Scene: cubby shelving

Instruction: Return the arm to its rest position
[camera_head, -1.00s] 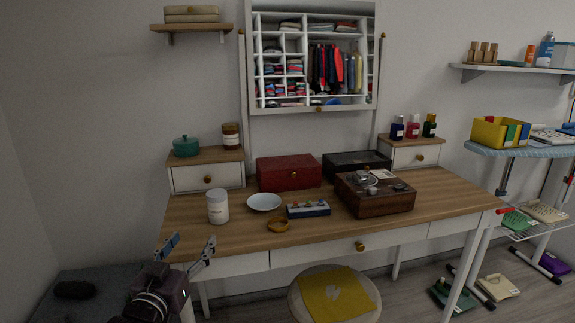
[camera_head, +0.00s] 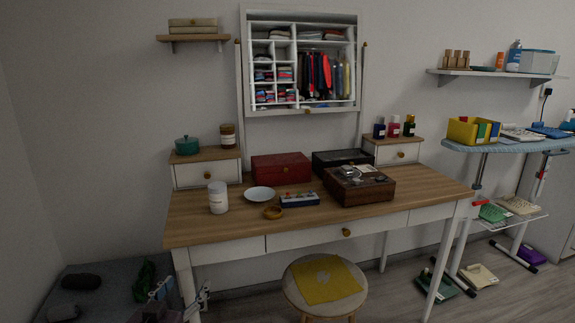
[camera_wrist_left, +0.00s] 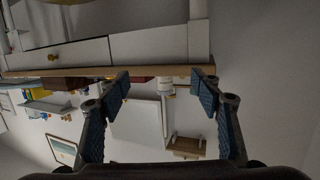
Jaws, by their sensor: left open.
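My left gripper (camera_head: 182,294) is low at the bottom left of the head view, in front of the desk's left leg and below the desktop (camera_head: 235,226). In the left wrist view its two blue-padded fingers (camera_wrist_left: 160,88) are spread wide with nothing between them. Behind them the wrist view shows the desk's edge and wall as a tilted, upside-down picture. My right gripper is in neither view.
A stool (camera_head: 324,285) stands in front. A dark grey surface (camera_head: 98,292) lies at lower left.

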